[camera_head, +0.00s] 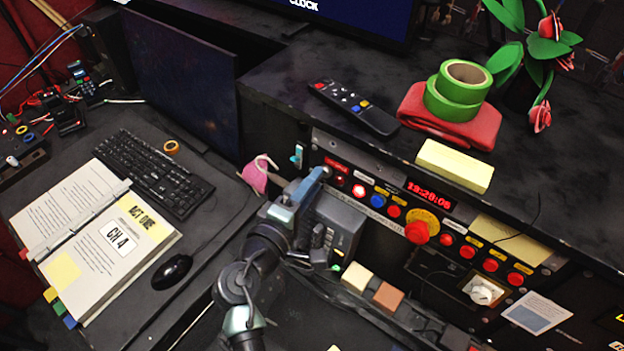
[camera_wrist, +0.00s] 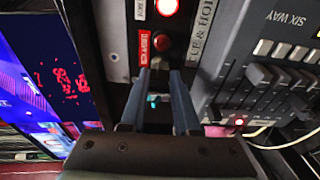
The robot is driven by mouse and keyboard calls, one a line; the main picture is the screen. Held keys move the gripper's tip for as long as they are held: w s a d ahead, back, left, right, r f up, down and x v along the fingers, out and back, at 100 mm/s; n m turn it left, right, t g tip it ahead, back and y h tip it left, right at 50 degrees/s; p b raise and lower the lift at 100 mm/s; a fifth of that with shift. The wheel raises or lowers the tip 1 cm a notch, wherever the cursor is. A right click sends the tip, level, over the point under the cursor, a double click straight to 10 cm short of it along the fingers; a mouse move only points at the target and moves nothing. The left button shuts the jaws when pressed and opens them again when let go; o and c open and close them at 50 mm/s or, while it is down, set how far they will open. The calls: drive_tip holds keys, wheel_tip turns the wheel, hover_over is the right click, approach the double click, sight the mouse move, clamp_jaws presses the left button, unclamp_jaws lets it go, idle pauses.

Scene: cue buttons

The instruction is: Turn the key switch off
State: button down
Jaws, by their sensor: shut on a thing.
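The key switch (camera_wrist: 159,64) is at the end of the control panel, mostly hidden between my fingertips. Only a small dark part of it shows in the wrist view, so I cannot read its turn position. My gripper (camera_head: 322,174) reaches the left end of the panel in the head view. In the wrist view its two fingers (camera_wrist: 159,74) stand on either side of the key switch, shut on it. A red-labelled red button (camera_wrist: 162,42) sits just beyond the fingertips.
A lit red button (camera_head: 359,190), a blue button (camera_head: 378,201) and a yellow-ringed emergency button (camera_head: 417,232) line the panel. A grey fader console (camera_head: 338,225) stands close below my gripper. A pink thing (camera_head: 256,177) and a small teal thing (camera_head: 297,156) are nearby.

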idle(0.4)
drive_tip(key=c, duration=0.6)
unclamp_jaws()
drive_tip(key=shift+c, duration=0.2)
drive_tip(key=b+v, duration=0.3)
drive_tip(key=v, duration=1)
drive_tip(key=shift+a+r, duration=0.1)
